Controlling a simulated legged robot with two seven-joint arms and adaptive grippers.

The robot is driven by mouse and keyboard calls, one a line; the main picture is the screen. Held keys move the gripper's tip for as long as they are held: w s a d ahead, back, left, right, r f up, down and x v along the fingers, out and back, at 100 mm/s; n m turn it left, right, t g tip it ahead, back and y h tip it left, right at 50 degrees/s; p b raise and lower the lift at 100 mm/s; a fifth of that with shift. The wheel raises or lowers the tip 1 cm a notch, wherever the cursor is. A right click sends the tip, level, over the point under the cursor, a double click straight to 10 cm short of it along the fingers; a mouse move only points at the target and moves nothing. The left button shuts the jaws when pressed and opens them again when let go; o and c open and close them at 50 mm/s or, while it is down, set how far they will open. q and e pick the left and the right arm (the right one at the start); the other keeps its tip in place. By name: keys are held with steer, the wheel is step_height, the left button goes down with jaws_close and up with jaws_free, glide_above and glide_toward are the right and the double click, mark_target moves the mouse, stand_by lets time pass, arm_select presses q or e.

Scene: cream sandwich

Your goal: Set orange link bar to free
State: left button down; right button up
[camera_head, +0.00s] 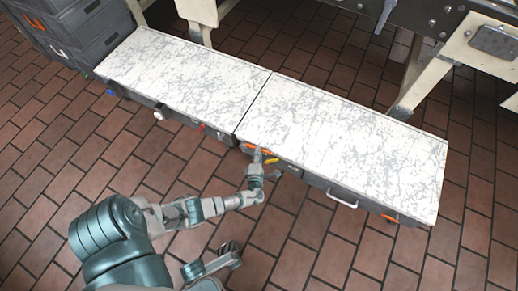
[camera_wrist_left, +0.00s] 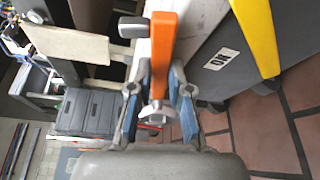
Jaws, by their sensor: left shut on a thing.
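The orange link bar (camera_head: 265,151) sits at the front edge of the platform, near the seam between its two white-topped sections. In the left wrist view the orange bar (camera_wrist_left: 162,40) runs down between the blue finger pads. My left gripper (camera_head: 257,157) reaches the bar from the front and is shut on it. The left gripper's fingers (camera_wrist_left: 163,95) stand on either side of the bar's lower end. My right gripper (camera_head: 231,251) is low in the head view, away from the platform, with its fingers apart and nothing seen between them.
A yellow bar (camera_head: 272,160) is just right of the orange one; it also shows in the wrist view (camera_wrist_left: 256,35). A white handle (camera_head: 342,198) juts from the platform front. Grey crates (camera_head: 75,35) stand at the far left. The brick floor in front is clear.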

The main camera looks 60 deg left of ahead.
arm_select(q)
steer(key=c, duration=1.1)
jaws_free()
steer(key=shift+s+a+f, duration=0.2)
steer(key=shift+s, duration=0.05)
steer(key=shift+w, duration=0.1)
steer(key=v, duration=1.2)
steer(key=shift+f, duration=0.1)
steer(key=shift+w, duration=0.1)
